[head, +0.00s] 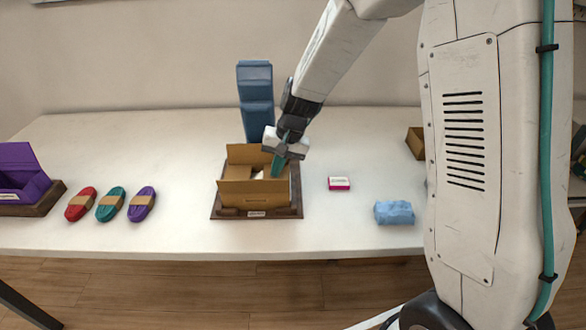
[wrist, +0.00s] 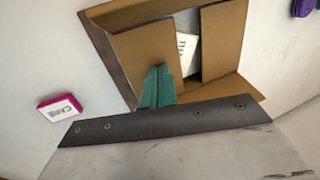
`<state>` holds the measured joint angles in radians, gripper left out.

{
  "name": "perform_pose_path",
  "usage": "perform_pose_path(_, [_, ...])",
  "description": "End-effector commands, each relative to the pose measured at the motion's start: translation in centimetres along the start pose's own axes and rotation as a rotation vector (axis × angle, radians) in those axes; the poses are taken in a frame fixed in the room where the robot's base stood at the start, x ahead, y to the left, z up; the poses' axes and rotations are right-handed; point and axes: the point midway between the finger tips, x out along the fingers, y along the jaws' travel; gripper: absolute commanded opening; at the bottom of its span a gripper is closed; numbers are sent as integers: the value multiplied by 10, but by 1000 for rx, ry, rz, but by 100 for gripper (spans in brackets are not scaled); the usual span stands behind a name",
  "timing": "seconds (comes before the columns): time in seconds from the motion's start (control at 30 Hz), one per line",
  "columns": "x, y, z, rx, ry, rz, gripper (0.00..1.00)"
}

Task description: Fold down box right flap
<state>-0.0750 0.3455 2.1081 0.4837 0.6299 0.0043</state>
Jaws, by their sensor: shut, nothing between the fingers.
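An open brown cardboard box (head: 256,199) sits on a dark wooden tray (head: 225,213) in the head view. Its front and back flaps stand up. The left flap (wrist: 222,40) lies inward over the opening. The right flap (wrist: 142,48) also looks laid inward in the wrist view; a white printed card (wrist: 187,52) shows between the two. My gripper (head: 277,172), with teal fingers, is shut and empty, pointing down at the box's right side. In the wrist view the fingertips (wrist: 158,72) overlap the right flap's edge; contact cannot be told for sure.
A pink-and-white small box (head: 339,184) and a light-blue packet (head: 394,212) lie to the right. A blue stacked column (head: 256,95) stands behind. Red, teal and purple cord bundles (head: 111,204) and a purple box (head: 18,170) are at left.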

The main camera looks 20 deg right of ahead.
Motion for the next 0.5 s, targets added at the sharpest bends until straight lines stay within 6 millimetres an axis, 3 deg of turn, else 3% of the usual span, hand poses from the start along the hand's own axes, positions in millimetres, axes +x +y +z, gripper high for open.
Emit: perform_pose_path(0.5, [-52, -16, -1, -2, 4, -2, 0])
